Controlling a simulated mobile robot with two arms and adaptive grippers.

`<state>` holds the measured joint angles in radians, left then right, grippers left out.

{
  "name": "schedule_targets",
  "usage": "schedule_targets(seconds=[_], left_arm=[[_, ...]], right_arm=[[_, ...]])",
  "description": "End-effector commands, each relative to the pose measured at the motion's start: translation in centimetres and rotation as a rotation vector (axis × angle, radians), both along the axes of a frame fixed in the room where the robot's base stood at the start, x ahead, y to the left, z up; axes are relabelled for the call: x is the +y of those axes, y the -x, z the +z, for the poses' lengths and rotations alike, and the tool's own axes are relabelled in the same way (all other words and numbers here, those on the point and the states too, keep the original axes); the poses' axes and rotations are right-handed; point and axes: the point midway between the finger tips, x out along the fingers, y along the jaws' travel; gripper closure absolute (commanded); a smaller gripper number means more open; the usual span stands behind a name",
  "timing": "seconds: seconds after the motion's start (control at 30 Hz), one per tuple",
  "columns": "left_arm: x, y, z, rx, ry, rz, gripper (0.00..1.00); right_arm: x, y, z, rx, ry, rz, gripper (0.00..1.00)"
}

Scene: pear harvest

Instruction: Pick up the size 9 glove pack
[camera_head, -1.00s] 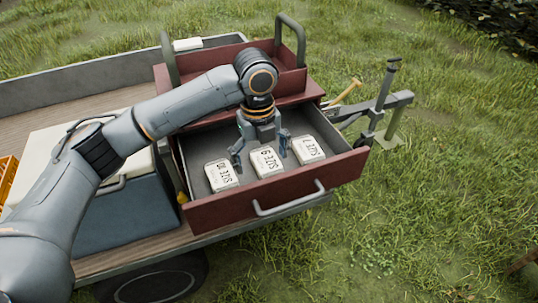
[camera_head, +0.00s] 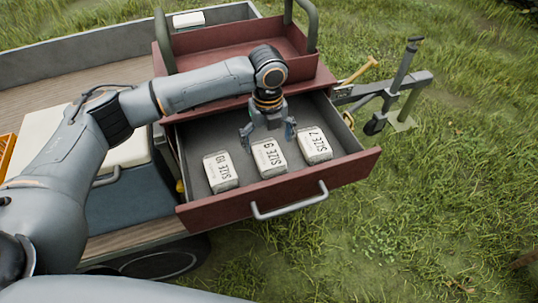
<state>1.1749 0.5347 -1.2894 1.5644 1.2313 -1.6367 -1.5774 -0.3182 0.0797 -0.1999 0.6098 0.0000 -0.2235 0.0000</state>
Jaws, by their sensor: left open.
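The size 9 glove pack (camera_head: 269,163) is a pale, flat packet in the middle of the open red drawer (camera_head: 350,166), with its dark label upside down in the view. The size 10 pack (camera_head: 221,174) lies left of it and the size 7 pack (camera_head: 315,147) right of it. My left gripper (camera_head: 267,138) is open and empty. It points down over the drawer, at the size 9 pack's far end, with its fingers spread wider than the pack. I cannot tell its exact height above the pack. My right gripper is not in view.
The drawer front has a grey handle (camera_head: 289,203). The red cabinet's open top tray (camera_head: 235,48) and its grey upright handles are behind my left arm. A blue cooler (camera_head: 124,203) with a pale lid stands left on the wooden trailer bed. Grass lies to the right.

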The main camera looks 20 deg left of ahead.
Motion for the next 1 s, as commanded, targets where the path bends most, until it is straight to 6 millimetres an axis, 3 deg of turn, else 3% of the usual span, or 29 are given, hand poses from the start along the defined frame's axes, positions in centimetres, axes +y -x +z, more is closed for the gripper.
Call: schedule_targets(seconds=[0.17, 0.3, 0.5, 0.7, 0.77, 1.0], left_arm=[[-0.1, 0.1, -1.2, 0.004, -0.001, 0.000, 0.08], [-0.3, 0.2, -3.3, 0.004, -0.001, 0.001, 0.08], [-0.2, 0.1, -5.4, 0.001, -0.001, 0.000, 0.08], [-0.2, 0.1, -5.6, 0.000, 0.000, -0.001, 0.08], [-0.2, 0.1, -5.5, 0.000, 0.000, -0.001, 0.16], [-0.2, 0.1, -5.5, 0.000, 0.000, 0.000, 0.65]], right_arm=[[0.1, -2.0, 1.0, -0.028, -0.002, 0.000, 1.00], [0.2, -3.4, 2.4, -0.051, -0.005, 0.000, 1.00], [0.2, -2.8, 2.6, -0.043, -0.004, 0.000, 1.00], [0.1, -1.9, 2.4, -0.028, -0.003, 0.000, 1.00], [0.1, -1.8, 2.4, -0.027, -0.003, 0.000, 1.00], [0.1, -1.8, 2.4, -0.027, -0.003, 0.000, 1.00]])
